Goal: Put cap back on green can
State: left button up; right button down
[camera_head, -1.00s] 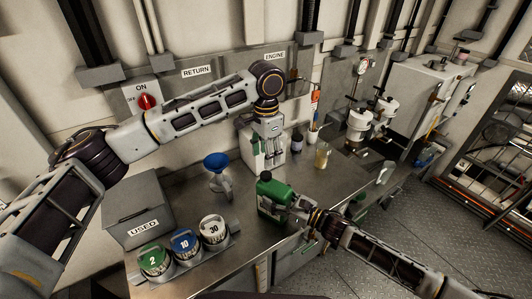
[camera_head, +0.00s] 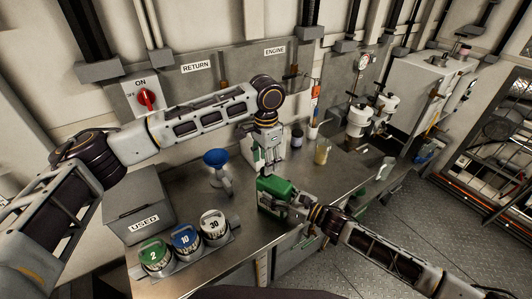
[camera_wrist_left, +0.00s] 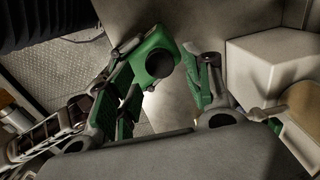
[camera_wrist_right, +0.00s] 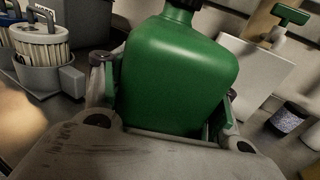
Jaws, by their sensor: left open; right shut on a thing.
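The green can (camera_head: 272,196) stands at the front edge of the steel bench. My right gripper (camera_head: 305,204) is shut on it from the right; the right wrist view shows the can (camera_wrist_right: 180,75) between the fingers. My left gripper (camera_head: 268,166) is open just above the can's top, pointing down. In the left wrist view the can (camera_wrist_left: 150,52) lies between the open fingers, near the left one. A dark round part (camera_wrist_left: 160,64) shows on its top, and a black top also shows in the right wrist view. I cannot tell whether this is the cap or the open mouth.
Behind the can are a white container (camera_head: 247,146) and a beaker (camera_head: 322,152). A blue funnel (camera_head: 215,158) stands to the left. The USED box (camera_head: 140,200) and a rack (camera_head: 192,259) with canisters 2, 10 and 30 occupy the bench's left end.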

pick_arm(q)
jog(key=shift+f, duration=1.75)
jog(key=shift+c, duration=0.3)
jog(key=c, duration=1)
jog(key=o, duration=1.2)
jog(key=shift+r, duration=0.2)
notch_tip(320, 180, up, 12)
jog(key=shift+f, duration=0.15)
